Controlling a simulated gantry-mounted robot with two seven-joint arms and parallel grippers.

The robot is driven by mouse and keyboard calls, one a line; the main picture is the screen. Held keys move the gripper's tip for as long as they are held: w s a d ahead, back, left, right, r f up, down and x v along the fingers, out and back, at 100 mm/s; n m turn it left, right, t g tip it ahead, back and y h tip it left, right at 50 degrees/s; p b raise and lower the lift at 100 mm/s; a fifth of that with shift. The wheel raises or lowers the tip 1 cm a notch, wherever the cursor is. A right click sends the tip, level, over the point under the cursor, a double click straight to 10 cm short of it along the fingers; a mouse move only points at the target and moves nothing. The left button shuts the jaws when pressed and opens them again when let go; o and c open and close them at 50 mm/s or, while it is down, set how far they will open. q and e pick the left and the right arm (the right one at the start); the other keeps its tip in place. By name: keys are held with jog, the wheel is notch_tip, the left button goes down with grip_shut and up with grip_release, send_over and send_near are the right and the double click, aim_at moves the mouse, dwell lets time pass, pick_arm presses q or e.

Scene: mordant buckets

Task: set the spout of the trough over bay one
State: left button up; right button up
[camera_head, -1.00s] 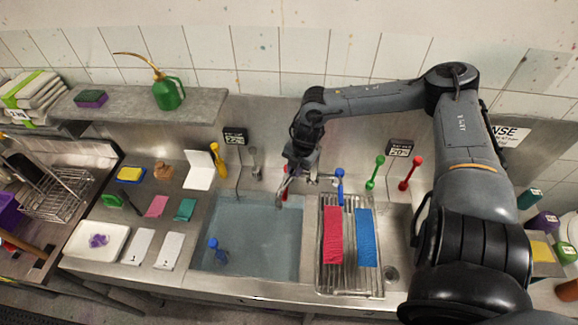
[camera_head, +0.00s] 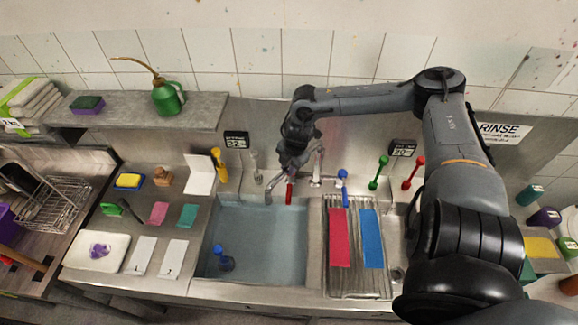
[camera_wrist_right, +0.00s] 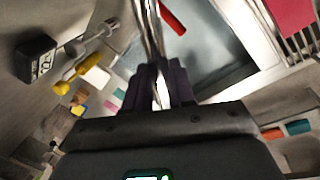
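The spout (camera_wrist_right: 153,35) is a bright metal tube; in the head view its outer end (camera_head: 269,193) hangs over the back of the left, water-filled bay (camera_head: 260,240). Its base stands behind the sink near the divider. My right gripper (camera_wrist_right: 160,72) has its dark fingers close on both sides of the tube and appears shut on it. In the head view this gripper (camera_head: 283,177) is above the back edge of the left bay, partly hidden by its own wrist. My left gripper is not in view.
A red-handled item (camera_head: 289,193) is beside the spout. A blue-handled tap (camera_head: 343,175), a green handle (camera_head: 379,172) and a red handle (camera_head: 413,173) stand behind the right bay. Red (camera_head: 339,238) and blue (camera_head: 372,238) cloths lie on the rack. A blue object (camera_head: 223,258) sits in the water.

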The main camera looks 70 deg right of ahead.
jog(key=o, duration=0.4)
jog(key=shift+r, duration=0.1)
jog(key=shift+r, duration=0.5)
notch_tip(320, 180, up, 10)
jog(key=s, duration=0.2)
jog(key=shift+a+f+p, duration=0.25)
jog(key=shift+a+p, duration=0.05)
jog(key=shift+p, duration=0.1)
jog(key=shift+f, duration=0.1)
